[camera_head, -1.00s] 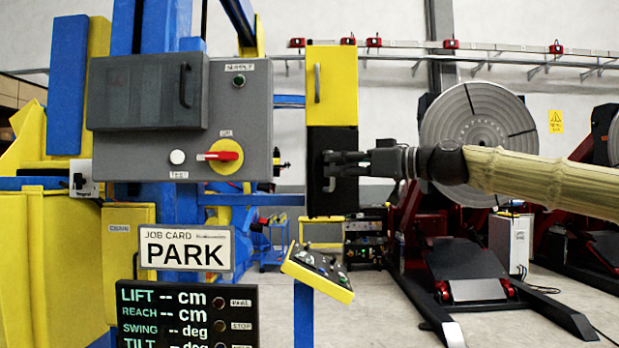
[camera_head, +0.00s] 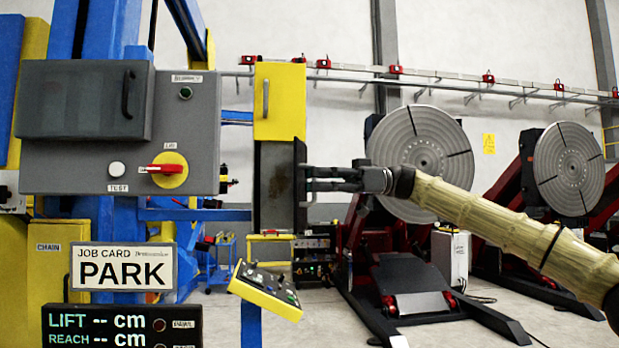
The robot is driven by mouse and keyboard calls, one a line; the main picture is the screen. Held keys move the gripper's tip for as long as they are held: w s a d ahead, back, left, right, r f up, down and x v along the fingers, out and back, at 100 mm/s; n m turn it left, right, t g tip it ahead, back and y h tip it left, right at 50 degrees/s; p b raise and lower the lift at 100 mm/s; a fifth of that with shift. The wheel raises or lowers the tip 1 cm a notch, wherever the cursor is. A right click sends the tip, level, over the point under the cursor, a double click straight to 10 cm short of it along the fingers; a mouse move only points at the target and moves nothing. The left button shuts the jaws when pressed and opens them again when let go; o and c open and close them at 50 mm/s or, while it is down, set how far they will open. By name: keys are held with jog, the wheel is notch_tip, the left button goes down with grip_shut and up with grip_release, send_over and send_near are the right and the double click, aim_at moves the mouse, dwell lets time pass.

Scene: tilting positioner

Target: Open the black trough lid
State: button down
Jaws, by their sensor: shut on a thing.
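The black trough lid (camera_head: 300,165) stands swung out on the right side of the trough and shows nearly edge-on. The trough's grey, stained inside (camera_head: 272,185) is in view below the yellow door (camera_head: 279,100). My gripper (camera_head: 312,180) comes in from the right at the lid's outer face, shut on the lid handle.
A grey control box (camera_head: 70,165) with a red switch and a dark cover hangs at left. A slanted yellow control panel (camera_head: 265,290) stands below the trough. Large round positioner plates (camera_head: 420,150) stand behind my arm. Open floor lies at the lower right.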

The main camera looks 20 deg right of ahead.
jog(key=w+d+n+g, duration=0.1)
jog(key=d+n+g, duration=0.1)
jog(key=d+g, duration=0.2)
jog(key=shift+d+r+n+p, duration=0.3)
jog(key=shift+d+n, duration=0.1)
jog(key=shift+d, duration=1.3)
jog(key=shift+a, duration=0.1)
jog(key=c, duration=1.5)
grip_release()
jog(key=shift+a, duration=0.25)
jog(key=v, duration=1.1)
jog(key=shift+r, duration=0.15)
